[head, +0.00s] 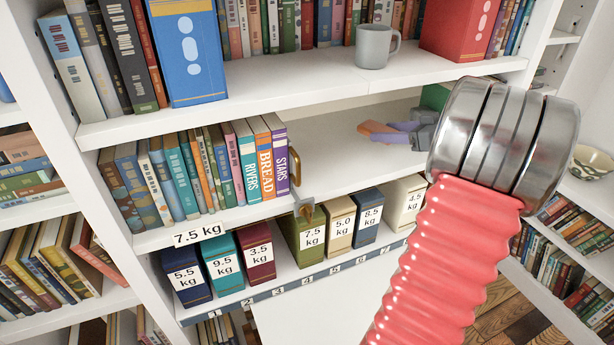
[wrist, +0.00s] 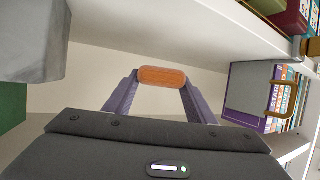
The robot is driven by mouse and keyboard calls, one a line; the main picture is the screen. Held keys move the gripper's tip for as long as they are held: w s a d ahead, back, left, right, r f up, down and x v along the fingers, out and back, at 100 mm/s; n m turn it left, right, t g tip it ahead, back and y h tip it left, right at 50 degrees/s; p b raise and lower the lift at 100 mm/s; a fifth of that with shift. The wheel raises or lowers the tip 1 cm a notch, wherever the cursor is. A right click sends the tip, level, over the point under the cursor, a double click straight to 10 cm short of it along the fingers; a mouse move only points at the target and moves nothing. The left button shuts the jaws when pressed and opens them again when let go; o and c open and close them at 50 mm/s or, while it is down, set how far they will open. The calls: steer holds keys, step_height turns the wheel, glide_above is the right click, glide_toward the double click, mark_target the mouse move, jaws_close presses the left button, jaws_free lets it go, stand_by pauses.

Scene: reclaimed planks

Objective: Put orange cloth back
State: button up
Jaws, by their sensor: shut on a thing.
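In the wrist view the orange cloth (wrist: 163,76) lies crosswise between two purple fingers. My gripper (head: 391,132) is shut on it, and it also shows in the wrist view (wrist: 162,84). I cannot tell whether the cloth touches the shelf. My silver and red arm (head: 440,260) hides the right part of that shelf.
Upright books (head: 200,170) fill the left of the middle shelf, ending at a bookend with a brass handle (head: 295,168). Weight boxes (head: 305,237) stand below. A grey mug (head: 376,46) stands on the shelf above. A green thing (head: 435,96) is at the back right.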

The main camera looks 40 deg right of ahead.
steer(key=shift+s+a+r, duration=0.1)
steer(key=shift+a, duration=0.05)
steer(key=shift+a, duration=0.15)
glide_above(319, 180)
steer(key=shift+s, duration=0.1)
steer(key=shift+f, duration=1.6)
steer(key=shift+f, duration=0.1)
step_height(319, 180, down, 3)
steer(key=shift+r, duration=0.1)
steer(key=shift+f, duration=0.45)
